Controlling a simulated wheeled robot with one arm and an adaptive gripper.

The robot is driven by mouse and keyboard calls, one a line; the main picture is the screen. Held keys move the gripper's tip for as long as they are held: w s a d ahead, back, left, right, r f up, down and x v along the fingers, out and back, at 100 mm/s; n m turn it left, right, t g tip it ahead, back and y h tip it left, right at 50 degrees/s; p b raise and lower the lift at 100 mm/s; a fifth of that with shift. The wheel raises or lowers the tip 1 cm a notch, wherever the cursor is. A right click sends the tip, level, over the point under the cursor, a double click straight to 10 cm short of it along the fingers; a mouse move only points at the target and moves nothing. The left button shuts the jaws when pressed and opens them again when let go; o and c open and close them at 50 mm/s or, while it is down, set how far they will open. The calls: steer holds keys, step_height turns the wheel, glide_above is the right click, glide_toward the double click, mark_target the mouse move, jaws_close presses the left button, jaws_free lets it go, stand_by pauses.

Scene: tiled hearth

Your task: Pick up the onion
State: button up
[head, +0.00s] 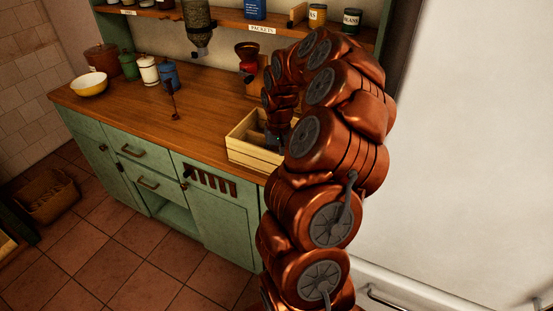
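I cannot make out an onion in the head view. A pale wooden crate (246,158) stands on the right end of the wooden counter. My copper arm arches over from the right, and my gripper (275,139) points down at the crate, at or just inside its opening. The gripper is small, dark and partly covered by my arm, so its fingers cannot be told open or shut. My arm also hides the right part of the crate, and its contents are too dark to identify.
The wooden counter (138,110) tops a green cabinet (150,160). A yellow bowl (89,84), several lidded canisters (148,70) and a dark red upright object (172,100) stand on its left. A red grinder (247,57) stands behind the crate. A shelf (230,20) hangs above.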

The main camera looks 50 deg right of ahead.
steer(key=c, duration=0.9)
steer(key=shift+o, duration=0.2)
